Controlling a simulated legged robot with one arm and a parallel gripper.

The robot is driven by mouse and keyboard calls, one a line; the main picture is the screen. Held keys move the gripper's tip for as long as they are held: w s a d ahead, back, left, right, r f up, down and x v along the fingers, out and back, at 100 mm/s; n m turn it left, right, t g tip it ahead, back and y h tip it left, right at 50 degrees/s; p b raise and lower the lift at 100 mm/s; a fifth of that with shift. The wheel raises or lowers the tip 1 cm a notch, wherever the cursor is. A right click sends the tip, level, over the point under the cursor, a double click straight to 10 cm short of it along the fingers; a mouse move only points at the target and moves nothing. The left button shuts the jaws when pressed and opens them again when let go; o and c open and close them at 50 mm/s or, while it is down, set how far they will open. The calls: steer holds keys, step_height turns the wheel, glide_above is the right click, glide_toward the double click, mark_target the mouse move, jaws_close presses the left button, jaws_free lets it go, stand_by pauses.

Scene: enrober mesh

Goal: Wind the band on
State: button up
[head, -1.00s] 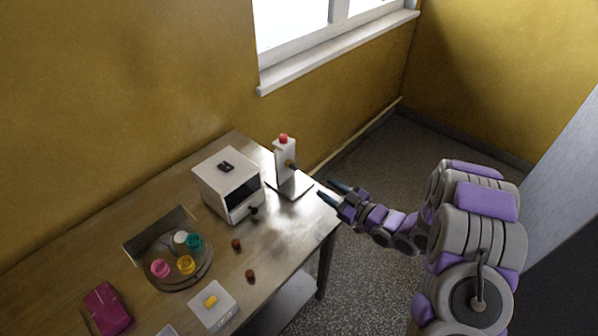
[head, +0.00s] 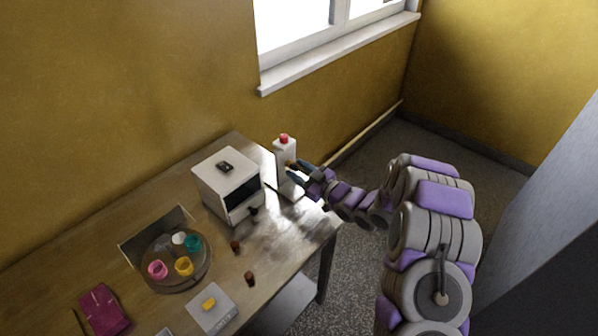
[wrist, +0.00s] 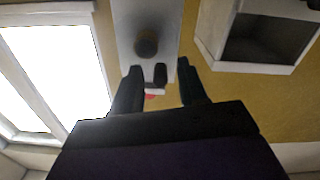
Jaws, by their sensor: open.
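A white upright post (head: 285,148) with a red cap (head: 284,138) stands on a flat base at the table's far right corner. My gripper (head: 291,166) is open with its fingertips at the post's front. In the wrist view the post's white face (wrist: 125,22) carries a round dark knob (wrist: 146,43), above my open fingers (wrist: 158,75) in the picture. Two small dark shapes show between the fingers; I cannot tell what they are. Nothing is gripped. I cannot tell contact with the post. The fingers cover the knob in the head view. I cannot make out a band.
A white box (head: 222,175) with a dark opening stands left of the post; it also shows in the wrist view (wrist: 225,60). A round tray (head: 150,250) holds several coloured jars. Two small brown pieces, a pale block and a magenta pouch (head: 104,309) lie on the table.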

jaws_close()
stand_by(0.4)
steer(key=shift+r+m+p, duration=0.15)
steer(key=shift+m+p, duration=0.15)
steer(key=shift+p, duration=0.3)
steer(key=m+p, duration=0.1)
steer(key=p, duration=0.2)
steer(key=shift+w+d+r+m, duration=0.2)
steer(key=shift+r+m, duration=0.1)
steer(key=shift+m, duration=0.1)
steer(key=m+p, duration=0.1)
steer(key=p, duration=0.1)
steer(key=m+p, duration=0.1)
steer(key=p, duration=0.1)
steer(key=shift+w+d+r+m, duration=0.15)
steer(key=shift+w+m, duration=0.1)
steer(key=shift+m, duration=0.05)
steer(key=shift+w+d+f+m+p, duration=0.4)
steer(key=shift+m+p, duration=0.9)
steer(key=shift+m, duration=1.85)
steer(key=shift+w+d+f+m+p, duration=0.45)
steer(key=shift+m+p, duration=0.8)
steer(key=shift+m, duration=1.85)
steer(key=shift+w+d+f+m+p, duration=0.4)
steer(key=shift+m+p, duration=0.9)
steer(key=shift+m, duration=1.85)
steer(key=shift+w+a+f, duration=0.1)
steer(key=shift+w, duration=0.05)
